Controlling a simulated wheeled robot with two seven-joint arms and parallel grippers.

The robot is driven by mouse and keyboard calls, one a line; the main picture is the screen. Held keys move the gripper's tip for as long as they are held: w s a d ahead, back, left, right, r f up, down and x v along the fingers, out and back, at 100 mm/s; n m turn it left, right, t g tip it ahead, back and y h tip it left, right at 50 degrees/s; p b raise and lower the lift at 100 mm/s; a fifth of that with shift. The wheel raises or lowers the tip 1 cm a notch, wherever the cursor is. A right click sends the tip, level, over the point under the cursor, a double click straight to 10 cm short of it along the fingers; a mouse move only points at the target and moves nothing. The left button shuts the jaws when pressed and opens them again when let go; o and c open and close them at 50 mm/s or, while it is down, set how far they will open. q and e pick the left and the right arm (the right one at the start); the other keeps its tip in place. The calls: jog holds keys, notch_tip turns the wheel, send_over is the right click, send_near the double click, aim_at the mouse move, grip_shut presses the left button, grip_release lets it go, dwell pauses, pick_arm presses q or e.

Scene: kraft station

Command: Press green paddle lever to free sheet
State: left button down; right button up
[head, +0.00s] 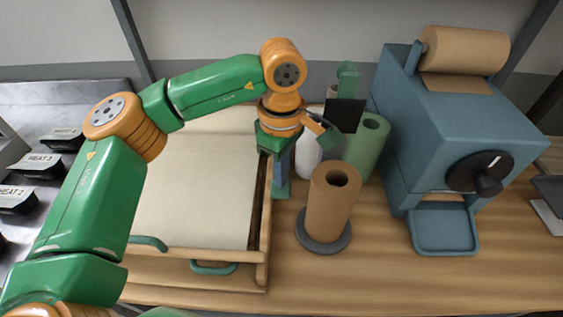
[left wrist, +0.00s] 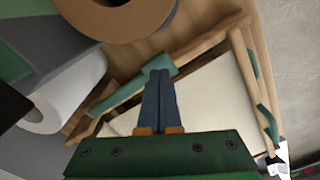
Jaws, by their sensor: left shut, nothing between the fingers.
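The green paddle lever (head: 281,190) is at the right edge of a wooden press frame (head: 262,225). It also shows in the left wrist view (left wrist: 122,98) as a teal bar with a wider end. The cream sheet (head: 195,195) lies flat in the frame. My left gripper (head: 283,172) is shut and empty, pointing down over the lever. In the left wrist view its blue fingers (left wrist: 160,73) cover part of the lever near its wide end. I cannot tell whether they touch it. My right gripper is not in view.
A brown paper roll (head: 331,205) on a round grey base stands right of the lever. A white roll (head: 308,157) and a green roll (head: 366,145) stand close behind. A blue dispenser (head: 430,145) is farther right. Teal handles (head: 213,268) are on the frame's front.

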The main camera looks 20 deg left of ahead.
aim_at(282, 194)
pick_arm(q)
jog(key=shift+f+b, duration=2.85)
jog(key=shift+f, duration=0.55)
jog(key=shift+r, duration=0.1)
notch_tip(282, 194, up, 11)
jog(key=p, duration=0.9)
jog(key=shift+r, duration=0.1)
